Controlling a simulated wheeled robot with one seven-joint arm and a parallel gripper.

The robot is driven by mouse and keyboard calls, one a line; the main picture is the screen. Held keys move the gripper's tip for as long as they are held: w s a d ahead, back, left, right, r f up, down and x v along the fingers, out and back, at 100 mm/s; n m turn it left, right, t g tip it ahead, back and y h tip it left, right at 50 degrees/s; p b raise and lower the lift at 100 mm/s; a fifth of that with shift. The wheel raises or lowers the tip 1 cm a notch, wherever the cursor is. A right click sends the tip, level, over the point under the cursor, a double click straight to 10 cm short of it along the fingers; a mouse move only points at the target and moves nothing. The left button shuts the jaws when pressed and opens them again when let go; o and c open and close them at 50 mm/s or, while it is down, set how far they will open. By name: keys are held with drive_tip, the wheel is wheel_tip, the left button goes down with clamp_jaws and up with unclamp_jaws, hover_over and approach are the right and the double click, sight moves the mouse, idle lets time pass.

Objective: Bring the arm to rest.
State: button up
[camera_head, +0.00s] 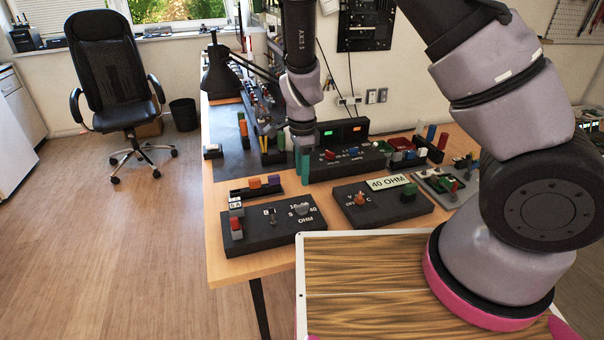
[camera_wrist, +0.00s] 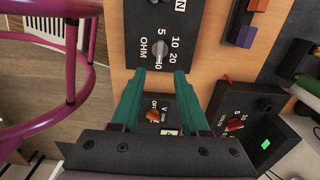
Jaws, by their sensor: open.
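My gripper (camera_head: 303,180) hangs over the wooden workbench (camera_head: 242,262) in the head view, its teal fingers pointing down above the bench among the dark control boxes. In the wrist view my gripper (camera_wrist: 160,74) has its two teal fingers apart, with nothing between them. The box with the OHM dial (camera_head: 262,238) stands at the front left of the bench. In the wrist view its grey OHM knob (camera_wrist: 156,52) shows beyond the fingertips. I cannot tell the exact height of the fingertips above the bench.
A box with an orange knob and a 40 OHM label (camera_head: 390,183) stands right of the OHM box. A meter box (camera_head: 345,162) with lit displays stands behind. A black lamp (camera_head: 222,75) and small coloured blocks crowd the bench. An office chair (camera_head: 112,75) stands left; floor between is clear.

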drive_tip(key=d+r+n+t+y, duration=0.1)
drive_tip(key=d+r+n+y, duration=0.3)
drive_tip(key=r, duration=0.9)
drive_tip(key=d+r+n+t, duration=0.1)
drive_tip(key=d+r, duration=0.5)
drive_tip(key=r, duration=0.6)
drive_tip(key=s+d+r+n+t+h, duration=0.2)
drive_tip(key=s+d+r+n+t, duration=0.3)
drive_tip(key=s+d+r, duration=0.7)
drive_tip(key=shift+s+d+r+n, duration=0.3)
drive_tip(key=shift+s+d+r, duration=0.1)
drive_tip(key=shift+r, duration=0.2)
